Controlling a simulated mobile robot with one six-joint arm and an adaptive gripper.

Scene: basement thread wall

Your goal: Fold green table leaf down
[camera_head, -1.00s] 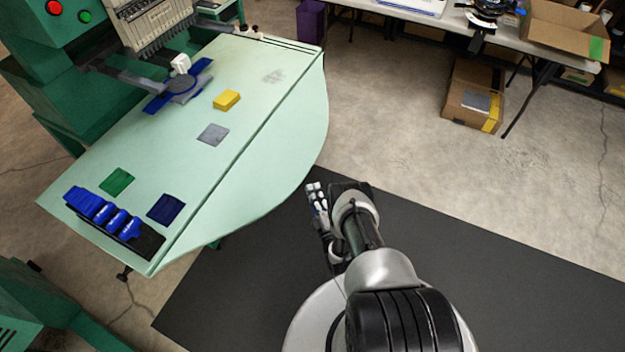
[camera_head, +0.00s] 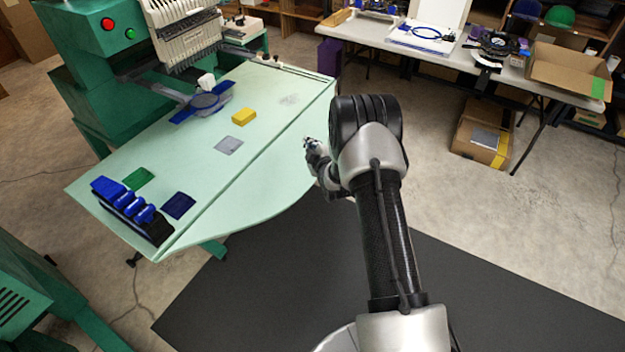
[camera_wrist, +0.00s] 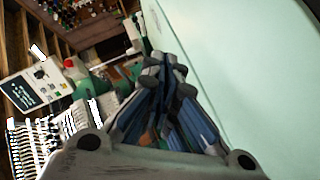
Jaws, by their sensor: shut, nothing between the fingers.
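The pale green table leaf (camera_head: 270,185) is the curved right part of the embroidery machine's table. It looks level with the main table top (camera_head: 195,160), with a seam between them. My gripper (camera_head: 308,145) is by the leaf's curved right edge in the head view, partly hidden behind my arm. In the wrist view my gripper (camera_wrist: 162,65) has its fingers together, empty, with a pale green surface (camera_wrist: 235,60) filling the right side. Whether the fingers touch the leaf I cannot tell.
On the table top are a yellow block (camera_head: 243,117), a grey patch (camera_head: 229,145), a green patch (camera_head: 138,179), a navy patch (camera_head: 179,205) and a rack of blue spools (camera_head: 125,200). The green machine (camera_head: 100,50) stands behind. A white table (camera_head: 440,50) is at back right.

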